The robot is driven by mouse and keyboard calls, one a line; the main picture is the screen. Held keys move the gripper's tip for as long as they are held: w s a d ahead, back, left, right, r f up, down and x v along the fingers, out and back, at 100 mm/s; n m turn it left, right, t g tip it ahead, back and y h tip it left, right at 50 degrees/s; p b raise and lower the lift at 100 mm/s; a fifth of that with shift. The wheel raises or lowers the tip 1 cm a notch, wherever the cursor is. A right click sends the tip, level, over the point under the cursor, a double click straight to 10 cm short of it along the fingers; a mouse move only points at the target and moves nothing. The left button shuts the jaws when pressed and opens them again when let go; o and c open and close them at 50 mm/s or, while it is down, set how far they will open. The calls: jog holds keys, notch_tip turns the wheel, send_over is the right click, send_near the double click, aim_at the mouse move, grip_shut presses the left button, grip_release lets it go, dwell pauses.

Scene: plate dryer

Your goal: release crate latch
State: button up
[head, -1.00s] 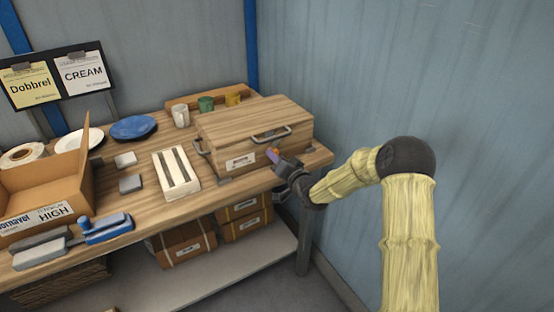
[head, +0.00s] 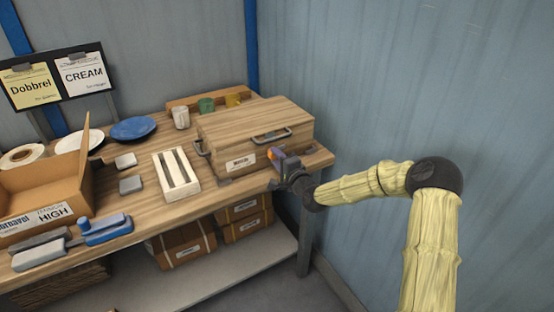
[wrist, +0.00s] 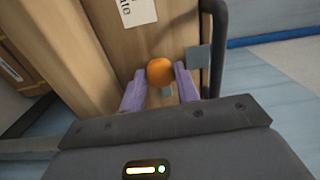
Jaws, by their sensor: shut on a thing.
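The wooden crate (head: 225,135) stands at the right end of the workbench, lid down, with a metal handle (head: 272,136) on its lid and a white label on its front. An orange latch knob (wrist: 160,70) shows on the crate's front in the wrist view. My gripper (head: 279,157) is at the crate's front right. In the wrist view, the purple fingers of my gripper (wrist: 158,87) are on both sides of the knob, shut on it. The latch's base is mostly hidden behind the knob and fingers.
A white slatted tray (head: 176,175) lies left of the crate. An open cardboard box (head: 60,190) and a blue-handled tool (head: 104,228) are farther left. Mugs (head: 181,117) stand behind. The blue wall (head: 420,90) is close on the right.

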dwell(0.3)
jog(key=o, duration=1)
jog(key=shift+c, duration=0.2)
jog(key=v, duration=1.7)
jog(key=shift+d+b, duration=0.2)
jog(key=shift+b, duration=0.2)
jog(key=shift+s, duration=0.15)
